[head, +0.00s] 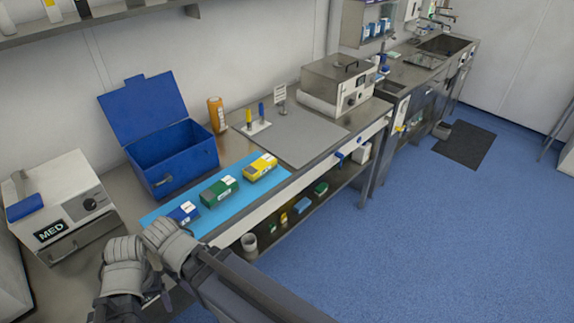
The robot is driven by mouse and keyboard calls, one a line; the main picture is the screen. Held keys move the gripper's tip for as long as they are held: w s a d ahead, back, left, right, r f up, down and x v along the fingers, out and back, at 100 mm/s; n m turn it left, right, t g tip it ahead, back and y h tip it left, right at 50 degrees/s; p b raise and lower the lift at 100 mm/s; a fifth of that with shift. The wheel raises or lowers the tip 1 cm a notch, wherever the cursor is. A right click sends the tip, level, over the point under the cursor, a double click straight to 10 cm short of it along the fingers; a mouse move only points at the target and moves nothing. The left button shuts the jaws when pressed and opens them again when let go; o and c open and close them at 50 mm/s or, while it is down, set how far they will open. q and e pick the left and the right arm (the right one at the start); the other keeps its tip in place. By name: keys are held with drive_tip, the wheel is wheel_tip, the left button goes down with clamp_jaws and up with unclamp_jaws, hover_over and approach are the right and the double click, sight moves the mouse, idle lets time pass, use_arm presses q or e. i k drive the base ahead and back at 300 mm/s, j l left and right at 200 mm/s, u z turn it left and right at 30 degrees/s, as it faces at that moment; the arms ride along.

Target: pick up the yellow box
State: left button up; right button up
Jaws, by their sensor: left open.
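The yellow box (260,167) lies at the right end of a light blue mat (238,184) on the steel counter, with a white label on its top. A green box (219,191) and a blue box (184,212) lie to its left on the same mat, in a row. My left gripper (142,237) shows at the lower left, its two grey padded fingers apart with nothing visible between them. It is near the mat's left end, closest to the blue box and well away from the yellow box. I do not see my right gripper.
An open blue case (172,158) stands behind the mat. A white MED device (65,205) is at the left. An orange bottle (217,115), a small stand (256,126) and a grey mat (300,137) lie beyond the yellow box. A lower shelf holds more boxes.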

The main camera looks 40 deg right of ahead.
sight(254, 173)
drive_tip(key=z, duration=1)
drive_tip(key=i+l, duration=0.15)
drive_tip(key=i, duration=0.2)
drive_tip(key=i+l+u, duration=0.1)
drive_tip(key=i, duration=0.25)
